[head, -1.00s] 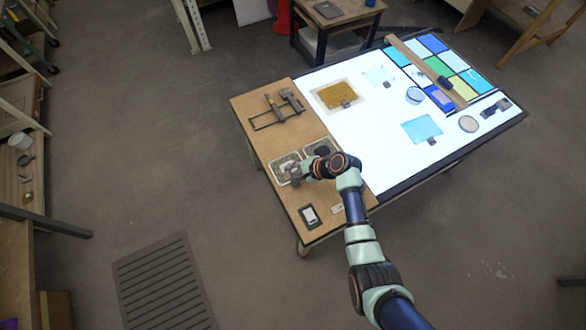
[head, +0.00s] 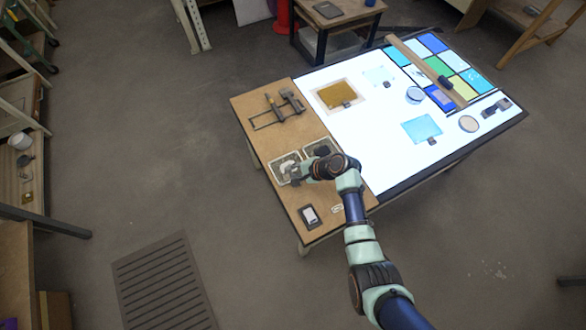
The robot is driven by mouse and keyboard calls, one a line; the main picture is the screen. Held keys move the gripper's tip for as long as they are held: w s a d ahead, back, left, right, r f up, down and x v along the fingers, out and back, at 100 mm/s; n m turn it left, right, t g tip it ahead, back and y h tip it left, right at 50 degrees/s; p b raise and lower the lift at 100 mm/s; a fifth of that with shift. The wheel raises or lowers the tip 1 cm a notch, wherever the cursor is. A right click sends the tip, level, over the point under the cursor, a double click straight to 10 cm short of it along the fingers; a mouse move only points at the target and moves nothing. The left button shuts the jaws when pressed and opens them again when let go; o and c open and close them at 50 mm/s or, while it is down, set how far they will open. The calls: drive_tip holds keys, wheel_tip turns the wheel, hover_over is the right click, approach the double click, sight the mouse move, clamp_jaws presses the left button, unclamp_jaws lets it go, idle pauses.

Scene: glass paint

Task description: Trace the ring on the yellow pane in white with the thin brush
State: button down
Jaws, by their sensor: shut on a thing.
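The yellow pane (head: 329,95) lies on the glowing tabletop, its ring too faint to make out. Two shallow square trays stand side by side on the wooden strip: the near tray (head: 277,160) has something whitish in it, and the far tray (head: 318,142) is partly behind my arm. My gripper (head: 294,172) is low over the near tray. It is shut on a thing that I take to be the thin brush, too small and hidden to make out. I cannot tell whether its tip touches the tray.
A dark rack (head: 266,120) with tools lies at the wooden strip's far end. A small dark-framed device (head: 309,216) lies at its near end. Pale blue panes (head: 421,128), a round jar (head: 414,95) and a wooden bar (head: 407,54) across coloured panes occupy the light table.

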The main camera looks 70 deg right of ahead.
idle(0.8)
drive_tip(key=shift+r+p, duration=1.05)
drive_tip(key=shift+p, duration=0.3)
wheel_tip(320, 180, up, 4)
drive_tip(key=p, duration=0.4)
